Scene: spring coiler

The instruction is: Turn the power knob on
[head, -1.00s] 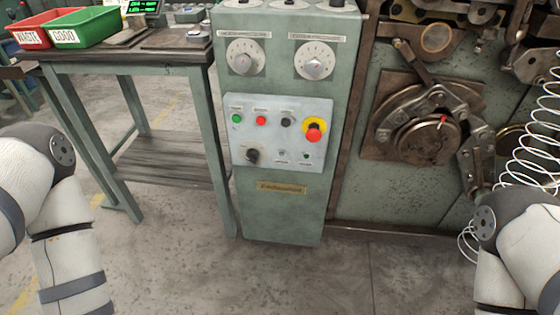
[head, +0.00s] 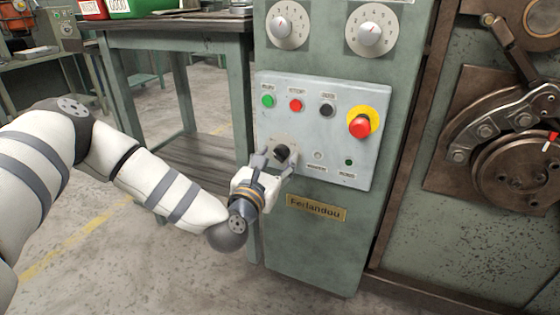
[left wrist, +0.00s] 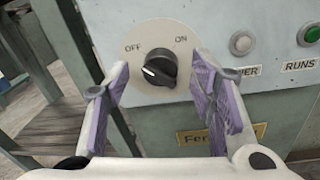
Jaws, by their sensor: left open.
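The power knob (head: 282,152) is a black rotary knob at the lower left of the light grey control panel (head: 335,95). In the left wrist view the knob (left wrist: 160,68) sits between the labels OFF and ON. Its white mark points left, to the OFF side. My left gripper (head: 274,162) is at the panel, open, with its fingertips around the knob's position. In the left wrist view the two purple-padded fingers (left wrist: 157,85) stand apart on either side of the knob, with visible gaps. My right gripper is out of view.
Above the knob are green (head: 268,101), red (head: 296,105) and black (head: 327,110) buttons and a red emergency stop (head: 360,126) on yellow. A pale lamp (left wrist: 241,43) and a green one are right of the knob. A table (head: 180,30) stands left of the cabinet.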

